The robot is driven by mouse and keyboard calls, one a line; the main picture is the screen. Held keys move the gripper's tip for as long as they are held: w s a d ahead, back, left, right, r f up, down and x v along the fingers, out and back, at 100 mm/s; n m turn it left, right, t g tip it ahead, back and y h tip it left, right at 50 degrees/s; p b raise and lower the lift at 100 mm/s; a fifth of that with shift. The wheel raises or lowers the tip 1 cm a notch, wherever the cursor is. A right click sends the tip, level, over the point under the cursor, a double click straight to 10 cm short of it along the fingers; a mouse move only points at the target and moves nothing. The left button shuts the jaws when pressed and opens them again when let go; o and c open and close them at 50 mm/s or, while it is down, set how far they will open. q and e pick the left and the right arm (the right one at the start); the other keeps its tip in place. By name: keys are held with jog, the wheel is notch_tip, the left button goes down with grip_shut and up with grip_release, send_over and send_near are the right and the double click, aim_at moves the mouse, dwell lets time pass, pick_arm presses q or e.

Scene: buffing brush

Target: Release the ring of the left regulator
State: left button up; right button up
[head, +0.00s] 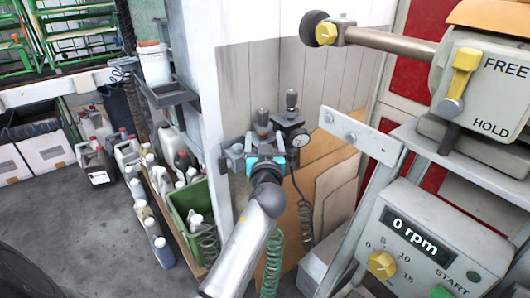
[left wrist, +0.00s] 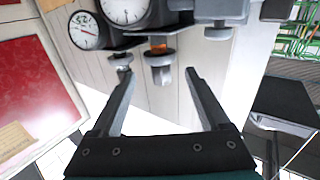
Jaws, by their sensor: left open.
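The left regulator (head: 262,120) is on the wall panel, its dark knob pointing up. My left gripper (head: 264,160) is at it in the head view and hides much of its lower body. In the left wrist view, which looks turned over, my left gripper (left wrist: 157,74) is open and empty. A grey knob (left wrist: 160,74) with an orange ring (left wrist: 158,48) above it lies between the fingertips, with a gap to each finger. It appears to be the left regulator's. The right regulator (head: 291,101) stands beside it. My right gripper is not in view.
A round gauge (head: 300,139) is close at the right, and two gauges show in the left wrist view. Coiled hoses (head: 304,205) hang below. A grey machine with an rpm display (head: 410,224) stands at the right. A green crate (head: 187,207) is below left.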

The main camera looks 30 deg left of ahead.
pick_arm(q)
jog(key=v, duration=0.7)
jog(key=shift+s, duration=0.25)
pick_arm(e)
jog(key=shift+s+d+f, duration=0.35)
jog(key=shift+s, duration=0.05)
pick_arm(q)
jog(key=shift+d, duration=0.1)
